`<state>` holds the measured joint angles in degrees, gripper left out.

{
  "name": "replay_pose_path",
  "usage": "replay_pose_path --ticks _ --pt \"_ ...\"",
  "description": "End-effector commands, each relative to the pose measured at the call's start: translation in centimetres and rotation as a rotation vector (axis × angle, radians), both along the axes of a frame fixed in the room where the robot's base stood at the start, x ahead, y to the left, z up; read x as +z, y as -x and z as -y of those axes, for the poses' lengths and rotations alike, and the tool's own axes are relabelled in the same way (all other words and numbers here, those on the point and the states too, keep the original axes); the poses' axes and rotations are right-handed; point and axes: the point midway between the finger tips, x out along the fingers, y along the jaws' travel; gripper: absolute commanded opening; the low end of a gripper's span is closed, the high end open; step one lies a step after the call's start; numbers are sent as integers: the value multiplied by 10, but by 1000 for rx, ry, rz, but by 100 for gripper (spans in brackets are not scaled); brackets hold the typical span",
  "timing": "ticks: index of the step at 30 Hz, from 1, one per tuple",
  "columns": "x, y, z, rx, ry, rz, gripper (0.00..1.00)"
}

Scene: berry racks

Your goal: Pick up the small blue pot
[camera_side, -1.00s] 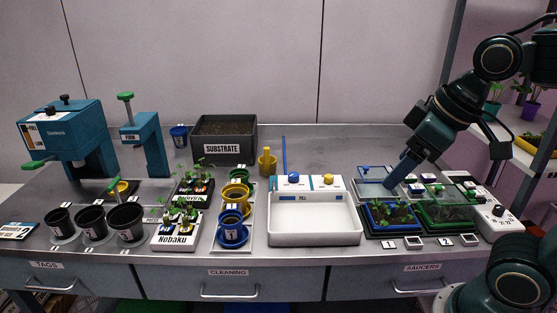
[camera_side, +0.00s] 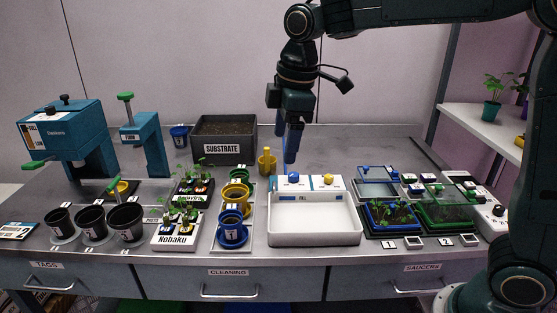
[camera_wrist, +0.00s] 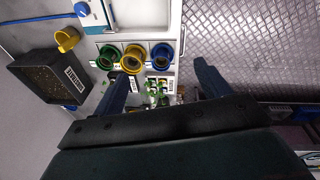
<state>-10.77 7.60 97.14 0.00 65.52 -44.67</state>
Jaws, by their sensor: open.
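One blue pot (camera_side: 232,230) stands in a blue saucer at the front of a light tray; it also shows in the wrist view (camera_wrist: 161,52). Another blue pot (camera_side: 180,136) stands at the back, left of the substrate box; in the wrist view only a bit of blue (camera_wrist: 70,107) shows beside that box. I cannot tell which of the two the task means. My gripper (camera_side: 286,145) is open and empty, pointing down, high above the bench behind the white basin. In the wrist view its fingers (camera_wrist: 160,80) are wide apart, with the row of pots beyond them.
A yellow pot (camera_side: 236,195) and a green one stand behind the front blue pot. The substrate box (camera_side: 224,155), yellow jug (camera_side: 267,163) and white basin (camera_side: 313,232) are close by. Plant racks (camera_side: 176,241) and black pots stand left. Bare bench lies at the back right.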

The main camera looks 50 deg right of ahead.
Motion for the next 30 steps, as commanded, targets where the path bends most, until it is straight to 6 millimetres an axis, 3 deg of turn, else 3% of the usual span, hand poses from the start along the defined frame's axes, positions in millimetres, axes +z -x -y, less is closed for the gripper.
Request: replay_pose_path --ticks 6,15,21,30 --pt "-26 -42 -25 176 32 -57 76" --pt "-68 -87 -59 407 64 -126 76" --pt "-86 -100 -72 495 73 -151 76" --pt "-90 -103 -75 514 74 -156 76"
